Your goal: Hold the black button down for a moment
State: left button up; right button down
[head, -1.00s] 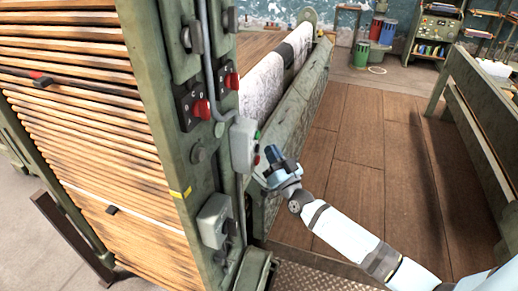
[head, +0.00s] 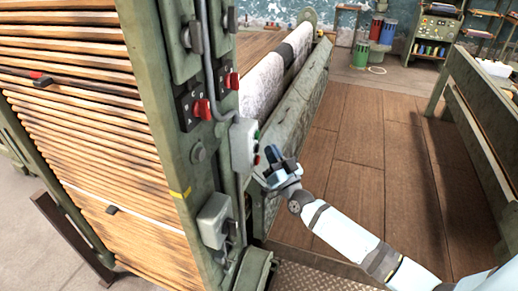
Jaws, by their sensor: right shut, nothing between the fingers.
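A light grey control box (head: 242,146) is fixed to the green machine post. On its right-hand face I see a small green button (head: 257,135) at the top and a red button (head: 257,160) at the bottom. A black button cannot be made out clearly between them; that face is seen nearly edge-on. My right gripper (head: 270,154) is shut and empty, its dark fingertips close to the box's button face. Whether the tips touch a button I cannot tell. My left gripper is not in view.
The green post (head: 180,130) also carries red switches (head: 201,109) and a lower grey box (head: 213,220). Wooden slats (head: 70,110) fill the left. A green beam with a pale roll (head: 270,85) lies behind the gripper. The plank floor (head: 350,150) to the right is clear.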

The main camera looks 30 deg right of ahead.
jog(key=shift+w+a, duration=0.3)
jog(key=shift+w, duration=0.05)
jog(key=shift+w+a, duration=0.3)
jog(key=shift+w, duration=0.05)
dwell(1.1)
jog(key=shift+s+d, duration=0.1)
dwell(2.5)
jog(key=shift+s+d+p, duration=0.45)
jog(key=shift+s+d, duration=0.05)
jog(key=shift+s, duration=0.15)
jog(key=shift+d, duration=0.1)
jog(key=shift+s+d+p, duration=0.3)
jog(key=shift+s+d, duration=0.5)
jog(key=shift+s, duration=0.15)
jog(key=shift+s+d+p, duration=0.3)
jog(key=shift+s+d, duration=0.45)
jog(key=shift+s, duration=0.2)
